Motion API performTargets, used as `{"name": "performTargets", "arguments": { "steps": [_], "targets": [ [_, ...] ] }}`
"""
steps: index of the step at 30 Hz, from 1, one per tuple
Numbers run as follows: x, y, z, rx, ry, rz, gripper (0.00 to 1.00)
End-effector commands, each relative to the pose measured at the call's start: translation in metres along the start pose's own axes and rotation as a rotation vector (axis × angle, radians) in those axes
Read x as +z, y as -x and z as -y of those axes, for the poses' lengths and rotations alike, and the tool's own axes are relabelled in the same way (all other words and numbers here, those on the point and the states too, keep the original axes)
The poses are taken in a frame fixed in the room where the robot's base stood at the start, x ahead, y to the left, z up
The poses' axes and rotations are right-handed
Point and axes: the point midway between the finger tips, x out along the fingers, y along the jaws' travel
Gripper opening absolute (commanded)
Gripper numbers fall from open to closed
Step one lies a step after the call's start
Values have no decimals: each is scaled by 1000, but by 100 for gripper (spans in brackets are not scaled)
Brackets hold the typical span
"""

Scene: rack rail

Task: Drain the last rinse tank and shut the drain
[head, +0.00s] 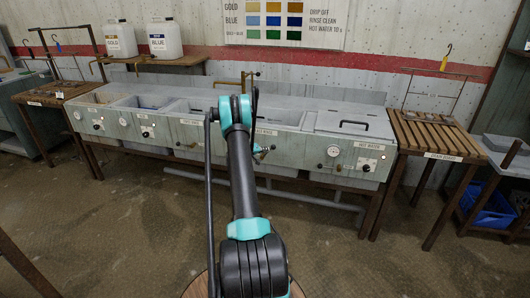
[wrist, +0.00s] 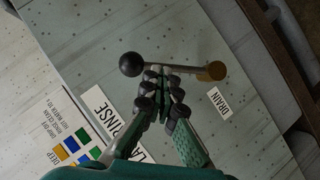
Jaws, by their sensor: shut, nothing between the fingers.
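The drain lever shows in the wrist view as a metal bar (wrist: 178,68) with a black ball knob at its left end and a brass pivot at its right. It lies nearly level in that picture, beside the DRAIN label (wrist: 220,103). The last rinse label (wrist: 100,112) is partly hidden behind my fingers. My gripper (wrist: 163,76) is shut and empty, its fingertips at the middle of the bar; I cannot tell whether they touch it. In the head view the last rinse tank (head: 281,115) is partly behind my arm, and its water level cannot be read.
The hot water tank (head: 340,123) with a closed, handled lid stands right of it. A slatted drain board (head: 433,137) is at the far right. Other tanks run left, with two white jugs (head: 165,38) on a shelf behind. Pipes run low under the tanks; the floor in front is open.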

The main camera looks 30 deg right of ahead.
Motion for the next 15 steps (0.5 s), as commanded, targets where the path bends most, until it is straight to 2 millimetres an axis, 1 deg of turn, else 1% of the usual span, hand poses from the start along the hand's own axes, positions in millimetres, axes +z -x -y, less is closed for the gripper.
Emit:
{"name": "performTargets", "arguments": {
  "steps": [4, 15],
  "targets": [
    [8, -7, -5, -75, -116, 2, 0],
    [29, -21, -8, -265, -402, 1, 0]
  ]
}}
